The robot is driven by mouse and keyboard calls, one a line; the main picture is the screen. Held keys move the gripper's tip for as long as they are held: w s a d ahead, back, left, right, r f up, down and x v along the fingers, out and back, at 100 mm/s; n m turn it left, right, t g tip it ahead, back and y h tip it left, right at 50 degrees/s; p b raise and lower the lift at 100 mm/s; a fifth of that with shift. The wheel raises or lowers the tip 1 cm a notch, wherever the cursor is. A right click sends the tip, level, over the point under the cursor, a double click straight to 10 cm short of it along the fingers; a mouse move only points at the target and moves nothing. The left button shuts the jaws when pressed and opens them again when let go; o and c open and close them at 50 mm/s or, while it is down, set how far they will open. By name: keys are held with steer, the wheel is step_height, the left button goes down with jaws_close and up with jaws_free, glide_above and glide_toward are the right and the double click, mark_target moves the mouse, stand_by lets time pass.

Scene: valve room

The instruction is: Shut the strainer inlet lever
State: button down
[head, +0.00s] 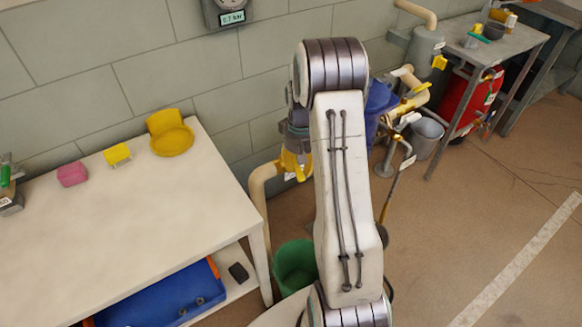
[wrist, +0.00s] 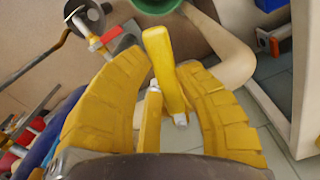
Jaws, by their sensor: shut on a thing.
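My gripper (wrist: 165,105) shows from behind in the wrist view, its two broad yellow fingers on either side of a yellow lever handle (wrist: 163,62). The fingers are shut on this lever, which stands out between them, tilted a little. Its small metal end shows at the lower right. In the head view my gripper (head: 295,168) is low beside a cream pipe (head: 258,190), partly hidden behind my arm, and the lever cannot be made out. No readable label shows whether this lever is the strainer inlet lever.
A pale table (head: 60,220) with yellow and pink things is at the left. A green bucket (head: 295,262) stands below my gripper. Other pipework with a yellow lever (head: 412,103), a grey bucket (head: 426,135) and a red drum (head: 468,98) are at the right. The right foreground floor is clear.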

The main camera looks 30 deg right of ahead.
steer(key=shift+s+d+f+n, duration=0.1)
steer(key=shift+s+d+n, duration=0.05)
steer(key=shift+d+n, duration=1.4)
steer(key=shift+a+n, duration=0.15)
steer(key=shift+n, duration=0.1)
steer(key=c, duration=0.9)
jaws_free()
steer(key=shift+o, duration=0.2)
step_height(320, 180, up, 12)
